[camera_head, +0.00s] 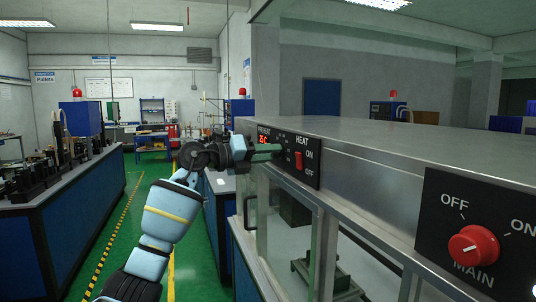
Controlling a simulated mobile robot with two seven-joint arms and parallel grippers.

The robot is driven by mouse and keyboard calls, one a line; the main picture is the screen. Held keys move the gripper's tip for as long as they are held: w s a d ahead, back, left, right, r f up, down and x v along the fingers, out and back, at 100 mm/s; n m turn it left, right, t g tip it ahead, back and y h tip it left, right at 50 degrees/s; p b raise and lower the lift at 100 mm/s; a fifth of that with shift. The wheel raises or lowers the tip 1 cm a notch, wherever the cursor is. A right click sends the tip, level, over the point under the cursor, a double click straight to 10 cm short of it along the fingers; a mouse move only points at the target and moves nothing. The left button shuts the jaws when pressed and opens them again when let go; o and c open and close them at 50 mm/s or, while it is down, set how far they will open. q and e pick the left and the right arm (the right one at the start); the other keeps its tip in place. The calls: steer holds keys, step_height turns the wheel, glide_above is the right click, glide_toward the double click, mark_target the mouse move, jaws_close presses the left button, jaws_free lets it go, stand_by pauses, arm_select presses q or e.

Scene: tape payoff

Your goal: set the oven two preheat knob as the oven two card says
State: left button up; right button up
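A black control panel (312,172) on the steel oven housing carries the word PREHEAT, partly covered, and a small red lit display (264,141) whose digits I cannot read surely. My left gripper (272,152) reaches in front of this panel from the left, just below the display. Its fingers point right, toward the panel; whether they touch it or hold a knob I cannot tell. The preheat knob is not clearly visible; dark shapes below the fingers are unclear. No oven two card is readable. My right gripper is not in view.
A red HEAT switch (299,160) marked ON and OFF sits right of my fingers. A large red MAIN knob (474,246) is on a nearer panel at right. Glass panes lie below the steel top (400,145). A blue bench (70,205) stands left; green floor is free between.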

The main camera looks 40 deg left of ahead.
arm_select(q)
steer(key=shift+c, duration=1)
